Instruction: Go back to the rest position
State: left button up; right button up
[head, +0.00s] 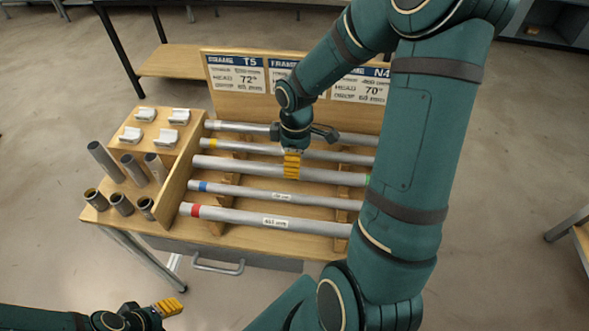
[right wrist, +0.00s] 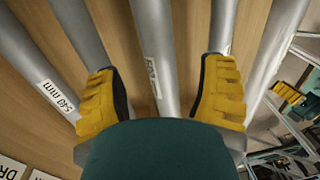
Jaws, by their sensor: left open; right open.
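My right gripper (head: 291,166) is open over the rack of grey tubes, near the middle. In the right wrist view its yellow fingers (right wrist: 160,95) stand apart, with a labelled grey tube (right wrist: 152,50) showing between them; nothing is gripped. I cannot tell how far above the tube the fingertips are. My left gripper (head: 160,309) is open and empty at the lower left, low in front of the bench. The tubes lie side by side, including a red-banded one (head: 240,216), a blue-banded one (head: 240,193) and a yellow-banded one (head: 240,149). My right arm hides their right ends.
The wooden bench (head: 165,234) has a drawer handle (head: 218,268) at its front. White brackets (head: 145,114) and upright dark tube pieces (head: 104,160) stand at its left. A sign board (head: 228,101) rises behind the tubes. Open floor surrounds the bench.

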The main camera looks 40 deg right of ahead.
notch_tip(320, 180, up, 8)
jog(key=shift+w+d, duration=0.2)
jog(key=shift+d, duration=0.1)
jog(key=shift+f, duration=0.1)
